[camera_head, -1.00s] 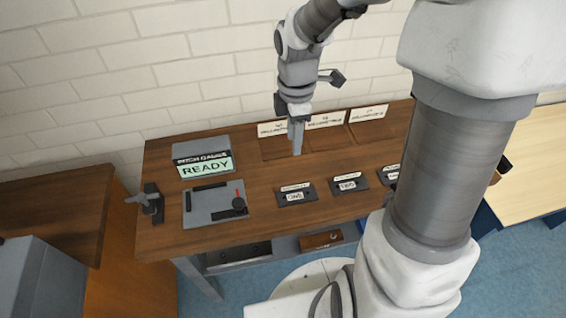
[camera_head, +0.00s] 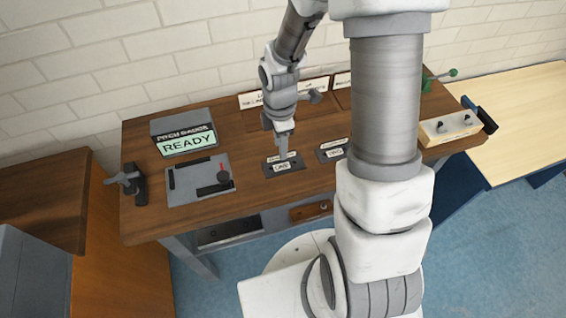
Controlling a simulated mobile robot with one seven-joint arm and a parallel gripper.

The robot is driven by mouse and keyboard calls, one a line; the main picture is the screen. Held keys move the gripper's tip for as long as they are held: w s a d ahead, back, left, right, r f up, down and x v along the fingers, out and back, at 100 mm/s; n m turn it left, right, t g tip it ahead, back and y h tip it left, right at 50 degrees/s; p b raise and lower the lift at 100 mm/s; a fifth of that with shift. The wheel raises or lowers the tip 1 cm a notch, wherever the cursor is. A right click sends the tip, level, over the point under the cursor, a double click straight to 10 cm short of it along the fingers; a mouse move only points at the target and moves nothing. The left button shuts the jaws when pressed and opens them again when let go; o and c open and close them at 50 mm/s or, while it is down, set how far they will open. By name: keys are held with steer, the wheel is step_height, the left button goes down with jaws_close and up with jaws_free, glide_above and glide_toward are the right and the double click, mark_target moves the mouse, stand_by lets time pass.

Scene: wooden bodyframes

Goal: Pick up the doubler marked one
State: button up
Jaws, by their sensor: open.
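The doubler marked one (camera_head: 282,167) is a small dark plate with a white label, lying near the front of the wooden bench. My gripper (camera_head: 284,152) points down at it. Its fingers overlap the back part of the plate in the picture and cover some of the label behind it. The jaws are open and hold nothing that I can see. I cannot tell whether the fingertips touch the plate or hang just above it.
A similar plate marked two (camera_head: 334,153) lies to the right, partly behind my arm. A READY display box (camera_head: 184,142), a grey panel (camera_head: 198,182) and a clamp-like tool (camera_head: 133,183) occupy the left of the bench. Sign cards (camera_head: 264,98) stand at the back.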

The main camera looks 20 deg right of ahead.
mark_target(284, 163)
steer(key=shift+d+f, duration=0.1)
steer(key=shift+f, duration=1.45)
jaws_close()
steer(key=shift+r, duration=0.1)
